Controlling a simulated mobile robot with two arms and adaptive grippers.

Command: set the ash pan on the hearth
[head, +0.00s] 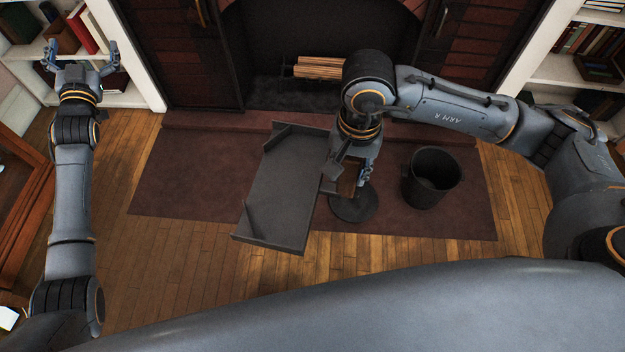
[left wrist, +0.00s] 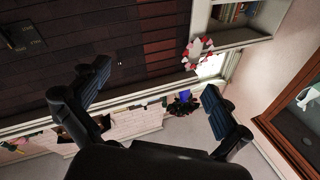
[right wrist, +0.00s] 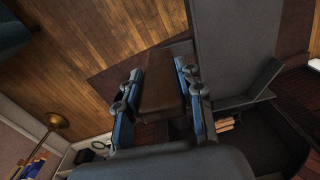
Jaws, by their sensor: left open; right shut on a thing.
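The ash pan (head: 278,190) is a flat, dark grey tray with low raised edges. In the head view it is in the middle, above the rug and the front floor edge, slightly slanted. My right gripper (head: 350,178) is at its right side, shut on its brown handle; the right wrist view shows the handle (right wrist: 162,88) between the blue fingers and the pan (right wrist: 235,45) beyond. The hearth (head: 205,123) is a low reddish slab before the fireplace, behind the pan. My left gripper (head: 82,58) is open and empty, upper left by the bookshelf.
A dark bucket (head: 432,180) stands on the rug (head: 175,185) to the right. A round dark base (head: 352,208) is on the rug below my right gripper. Logs (head: 318,67) lie in the fireplace. The hearth's left stretch is clear.

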